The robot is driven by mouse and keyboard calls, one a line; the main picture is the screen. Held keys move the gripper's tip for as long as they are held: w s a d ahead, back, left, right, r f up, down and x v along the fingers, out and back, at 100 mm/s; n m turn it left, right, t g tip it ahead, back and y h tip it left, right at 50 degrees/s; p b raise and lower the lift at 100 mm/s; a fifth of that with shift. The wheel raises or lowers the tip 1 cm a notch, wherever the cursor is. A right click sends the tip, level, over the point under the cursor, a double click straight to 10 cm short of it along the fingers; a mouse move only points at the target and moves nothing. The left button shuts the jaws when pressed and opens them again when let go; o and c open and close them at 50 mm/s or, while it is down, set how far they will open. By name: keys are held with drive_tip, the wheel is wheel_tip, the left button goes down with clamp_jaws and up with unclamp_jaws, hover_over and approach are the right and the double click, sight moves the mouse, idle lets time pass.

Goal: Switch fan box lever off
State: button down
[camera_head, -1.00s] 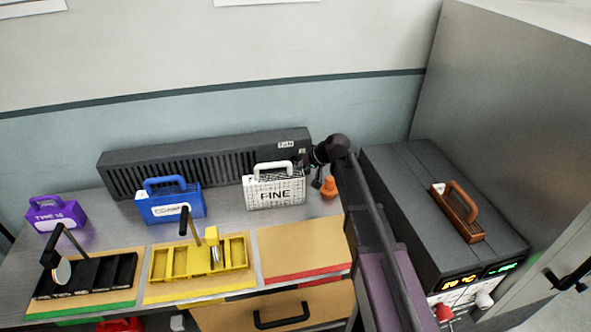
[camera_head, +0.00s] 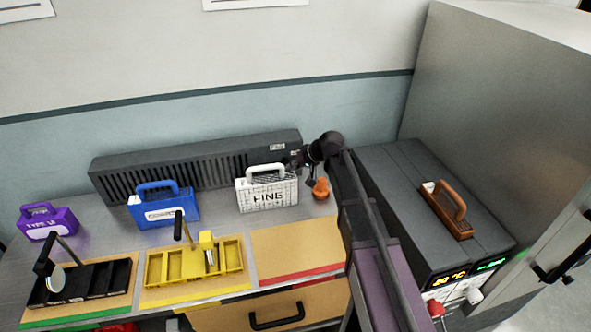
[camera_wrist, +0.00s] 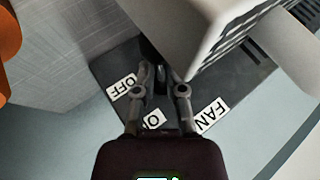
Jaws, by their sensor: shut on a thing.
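The fan box (camera_head: 190,165) is a long dark grey grille box standing at the back of the bench against the wall. My gripper (camera_head: 298,158) is at its right end, behind the white FINE case, and partly hidden. In the wrist view my gripper (camera_wrist: 160,82) has its fingers on both sides of a small dark lever (camera_wrist: 161,74) and is shut on it. The OFF label (camera_wrist: 122,86), a partly covered label starting with O (camera_wrist: 152,120) and the FAN label (camera_wrist: 212,114) lie around the fingers. The fingers hide most of the lever, so I cannot tell its setting.
The white FINE case (camera_head: 267,192) stands close in front of my gripper. An orange cone-shaped object (camera_head: 320,190) is just to its right. Blue (camera_head: 165,209) and purple (camera_head: 48,222) cases stand left. A dark machine (camera_head: 425,220) stands right of my arm.

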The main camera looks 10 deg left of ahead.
drive_tip(key=s+d+r+m+g+p, duration=0.2)
drive_tip(key=d+r+m+p, duration=0.1)
drive_tip(key=d+r+p, duration=0.7)
drive_tip(key=shift+d+r+m+h+p, duration=0.4)
drive_tip(key=shift+d+p, duration=0.05)
drive_tip(key=shift+d, duration=0.35)
drive_tip(key=shift+a+f, duration=0.1)
drive_tip(key=shift+f, duration=0.1)
drive_tip(key=shift+a+r+b+x, duration=0.1)
drive_tip(key=shift+b+x, duration=1.65)
drive_tip(key=shift+x, duration=0.5)
drive_tip(key=shift+a+r+b+x, duration=0.1)
drive_tip(key=shift+b+x, duration=1.7)
drive_tip(key=shift+x, duration=0.5)
drive_tip(key=shift+a+r+b+x, duration=0.1)
drive_tip(key=shift+b+x, duration=1.65)
drive_tip(key=shift+x, duration=0.5)
drive_tip(key=shift+s, duration=0.15)
drive_tip(key=shift+f, duration=0.1)
